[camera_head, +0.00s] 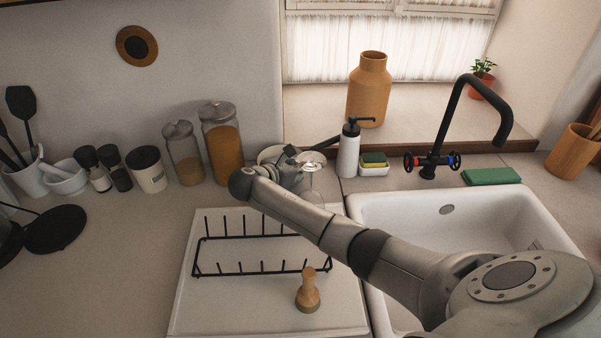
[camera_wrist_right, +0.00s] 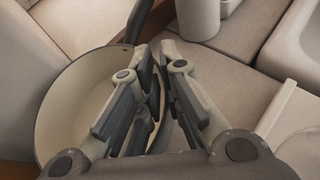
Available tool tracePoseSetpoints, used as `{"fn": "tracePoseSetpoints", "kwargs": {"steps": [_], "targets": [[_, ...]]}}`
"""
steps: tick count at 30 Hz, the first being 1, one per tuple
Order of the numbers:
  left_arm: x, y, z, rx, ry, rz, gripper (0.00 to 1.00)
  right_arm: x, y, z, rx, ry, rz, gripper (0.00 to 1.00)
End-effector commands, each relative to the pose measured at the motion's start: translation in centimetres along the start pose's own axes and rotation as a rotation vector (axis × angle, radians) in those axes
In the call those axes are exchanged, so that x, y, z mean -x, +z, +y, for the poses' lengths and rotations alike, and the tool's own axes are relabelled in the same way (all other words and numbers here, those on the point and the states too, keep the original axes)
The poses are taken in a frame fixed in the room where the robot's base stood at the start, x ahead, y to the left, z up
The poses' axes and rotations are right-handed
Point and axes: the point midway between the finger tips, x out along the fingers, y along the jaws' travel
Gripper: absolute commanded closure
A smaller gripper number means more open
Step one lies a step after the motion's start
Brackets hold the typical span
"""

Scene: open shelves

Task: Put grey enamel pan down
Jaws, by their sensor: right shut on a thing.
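The grey enamel pan (camera_wrist_right: 70,105) shows in the wrist view on the left, with a pale inside and a dark rim. My right gripper (camera_wrist_right: 157,75) is shut on its dark handle (camera_wrist_right: 145,62), and the pan hangs out to the left of the fingers. In the head view my right gripper (camera_head: 290,172) is at the back of the counter, behind the drying rack. There the pan (camera_head: 269,153) is mostly hidden behind the gripper and arm; only part of its pale round shows. Whether the pan touches the counter, I cannot tell. My left gripper is not in view.
A black wire rack (camera_head: 250,270) and a wooden-handled tool (camera_head: 308,291) stand on the white drainboard (camera_head: 215,310). A clear glass (camera_head: 312,182), jars (camera_head: 222,145) and a soap bottle (camera_head: 348,152) crowd the gripper.

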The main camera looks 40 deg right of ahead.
Motion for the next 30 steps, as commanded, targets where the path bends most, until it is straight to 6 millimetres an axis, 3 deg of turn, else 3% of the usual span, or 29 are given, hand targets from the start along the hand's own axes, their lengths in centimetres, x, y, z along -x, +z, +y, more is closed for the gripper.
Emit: {"fn": "tracePoseSetpoints", "kwargs": {"steps": [6, 16, 17, 21, 30], "targets": [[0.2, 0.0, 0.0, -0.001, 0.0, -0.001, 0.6, -1.0, -2.0, -0.1, -0.001, 0.001, -0.002, 1.0], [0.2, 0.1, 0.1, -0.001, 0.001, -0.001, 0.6, -1.1, -2.3, -0.1, -0.002, 0.001, -0.002, 1.0], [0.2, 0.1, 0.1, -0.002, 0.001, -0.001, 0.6, -1.1, -2.4, -0.2, 0.001, 0.0, 0.0, 0.9], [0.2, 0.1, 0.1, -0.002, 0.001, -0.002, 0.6, -1.1, -2.4, -0.2, 0.001, 0.0, 0.0, 0.72], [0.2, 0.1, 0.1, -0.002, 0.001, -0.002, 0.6, -1.1, -2.4, -0.2, 0.001, 0.0, 0.0, 0.71]]}}
